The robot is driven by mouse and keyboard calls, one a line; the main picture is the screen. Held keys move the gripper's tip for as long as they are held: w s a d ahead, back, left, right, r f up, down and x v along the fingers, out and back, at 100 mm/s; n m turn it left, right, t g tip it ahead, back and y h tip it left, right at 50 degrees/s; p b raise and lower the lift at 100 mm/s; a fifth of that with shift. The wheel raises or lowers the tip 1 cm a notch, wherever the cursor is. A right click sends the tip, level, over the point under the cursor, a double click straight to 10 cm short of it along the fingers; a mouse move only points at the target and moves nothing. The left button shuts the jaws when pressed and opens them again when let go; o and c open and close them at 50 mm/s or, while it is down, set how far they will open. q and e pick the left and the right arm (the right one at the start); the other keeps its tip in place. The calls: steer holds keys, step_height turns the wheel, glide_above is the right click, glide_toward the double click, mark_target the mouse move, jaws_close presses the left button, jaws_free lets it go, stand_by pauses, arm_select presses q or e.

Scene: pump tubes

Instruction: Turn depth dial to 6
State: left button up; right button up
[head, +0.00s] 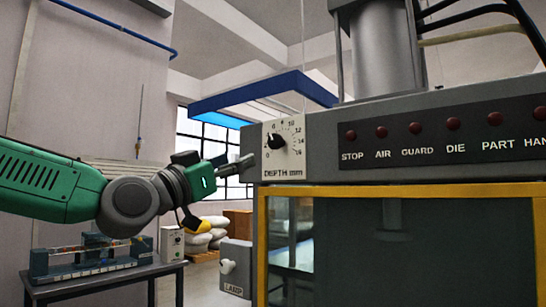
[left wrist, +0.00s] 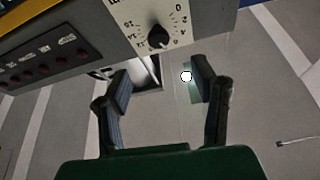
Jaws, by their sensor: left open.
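The depth dial is a black knob (head: 275,142) on a white plate marked "DEPTH mm" (head: 284,174), on the left end of the grey machine housing. Its white pointer mark aims to the upper left; the exact number is too small to read surely. In the left wrist view the knob (left wrist: 158,38) and its scale appear upside down, above the fingers. My left gripper (head: 235,163) is just left of the dial plate, with a dark finger near the housing edge. In the left wrist view the left gripper (left wrist: 163,85) is open and empty, apart from the knob. My right gripper is not seen.
A row of red lamps (head: 452,124) labelled STOP, AIR, GUARD and DIE sits right of the dial. Below are a yellow guard frame (head: 262,240) and a grey LAMP box (head: 235,268). A table with a rack (head: 95,262) stands at the lower left.

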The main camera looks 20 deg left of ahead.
mark_target(273, 144)
arm_select(q)
steer(key=p+x, duration=0.2)
steer(key=x, duration=1)
steer(key=shift+d+r+p, duration=0.15)
steer(key=shift+d+p, duration=0.05)
steer(key=shift+p, duration=0.15)
steer(key=shift+w+d+r, duration=0.2)
steer(key=shift+w, duration=0.45)
jaws_close()
steer(key=shift+s, duration=0.1)
